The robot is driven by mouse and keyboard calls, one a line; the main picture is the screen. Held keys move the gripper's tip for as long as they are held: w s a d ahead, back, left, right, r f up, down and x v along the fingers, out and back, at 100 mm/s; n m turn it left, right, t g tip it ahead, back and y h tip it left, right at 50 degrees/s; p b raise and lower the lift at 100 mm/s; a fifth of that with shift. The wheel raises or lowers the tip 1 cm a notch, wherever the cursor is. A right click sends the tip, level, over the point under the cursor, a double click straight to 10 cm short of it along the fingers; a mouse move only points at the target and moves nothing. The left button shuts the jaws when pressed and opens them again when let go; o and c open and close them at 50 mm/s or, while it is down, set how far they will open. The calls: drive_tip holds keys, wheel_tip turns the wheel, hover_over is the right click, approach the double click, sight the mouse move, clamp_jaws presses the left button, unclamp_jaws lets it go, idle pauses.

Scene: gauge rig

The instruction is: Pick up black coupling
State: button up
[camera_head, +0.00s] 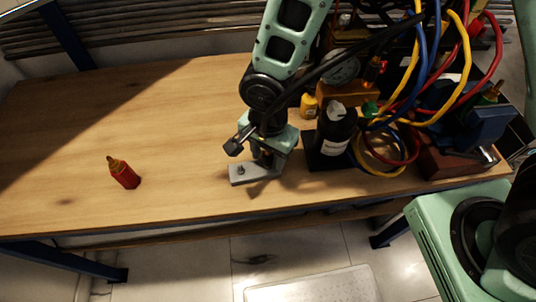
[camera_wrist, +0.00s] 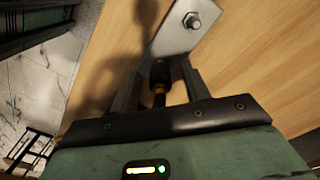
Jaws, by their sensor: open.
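The black coupling (camera_wrist: 160,74) shows in the wrist view as a dark piece with a brass-orange band. It is between the two fingers of my gripper (camera_wrist: 161,66), close to the grey metal bracket plate (camera_wrist: 176,40). My gripper is open, with its fingers on either side of the coupling; small gaps seem to remain. In the head view my gripper (camera_head: 262,158) points down over the bracket (camera_head: 252,176) near the table's front edge. There the arm and gripper mostly hide the coupling. I cannot tell how the coupling is seated.
A red coupling with a brass tip (camera_head: 125,174) stands on the wooden table (camera_head: 170,120) at left. A black bottle (camera_head: 331,138) stands just right of my gripper. A gauge rig with coloured hoses (camera_head: 425,75) crowds the right. The table's left half is mostly free.

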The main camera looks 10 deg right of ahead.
drive_tip(key=shift+f, duration=0.1)
clamp_jaws()
